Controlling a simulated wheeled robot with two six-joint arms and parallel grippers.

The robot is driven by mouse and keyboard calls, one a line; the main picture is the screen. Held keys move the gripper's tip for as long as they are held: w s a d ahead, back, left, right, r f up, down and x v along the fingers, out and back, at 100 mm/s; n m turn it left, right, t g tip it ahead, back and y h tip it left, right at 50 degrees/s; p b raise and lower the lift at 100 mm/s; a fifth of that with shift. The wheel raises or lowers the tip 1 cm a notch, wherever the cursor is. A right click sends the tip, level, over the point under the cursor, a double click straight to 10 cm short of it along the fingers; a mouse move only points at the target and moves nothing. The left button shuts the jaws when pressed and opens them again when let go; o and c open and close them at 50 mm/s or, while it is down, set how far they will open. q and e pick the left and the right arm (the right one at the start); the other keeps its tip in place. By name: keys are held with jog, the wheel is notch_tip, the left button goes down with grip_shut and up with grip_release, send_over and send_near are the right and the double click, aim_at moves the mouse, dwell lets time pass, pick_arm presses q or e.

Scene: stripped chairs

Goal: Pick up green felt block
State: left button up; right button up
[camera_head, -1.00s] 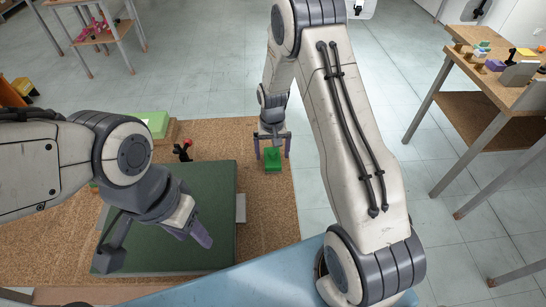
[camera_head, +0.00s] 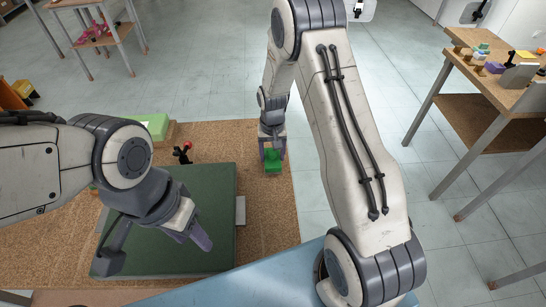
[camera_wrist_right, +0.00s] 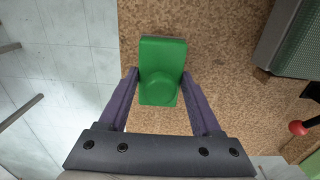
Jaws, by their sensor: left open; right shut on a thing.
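The green felt block (camera_head: 273,163) is on the cork-topped table near its right edge. In the right wrist view the block (camera_wrist_right: 162,68) lies between the two purple fingers. My right gripper (camera_head: 272,150) is shut on the block, its fingers touching the two sides; I cannot tell if the block is clear of the cork. It also shows in the right wrist view (camera_wrist_right: 160,88). My left gripper (camera_head: 165,250) is open and empty over the dark green mat, its fingers apart.
The dark green mat (camera_head: 215,190) covers much of the cork table (camera_head: 285,215). A red-knobbed lever (camera_head: 184,152) and a light green box (camera_head: 153,124) stand behind it. Another table with small objects (camera_head: 475,85) is at the right. The cork around the block is clear.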

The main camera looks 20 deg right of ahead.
notch_tip(320, 180, up, 3)
jog(key=shift+f, duration=0.15)
jog(key=s+d+r+b, duration=0.2)
jog(key=s+d+r, duration=0.3)
jog(key=s, duration=0.5)
notch_tip(320, 180, up, 2)
jog(key=shift+s+d+r, duration=0.15)
jog(key=shift+d+r, duration=0.05)
jog(key=shift+d, duration=0.15)
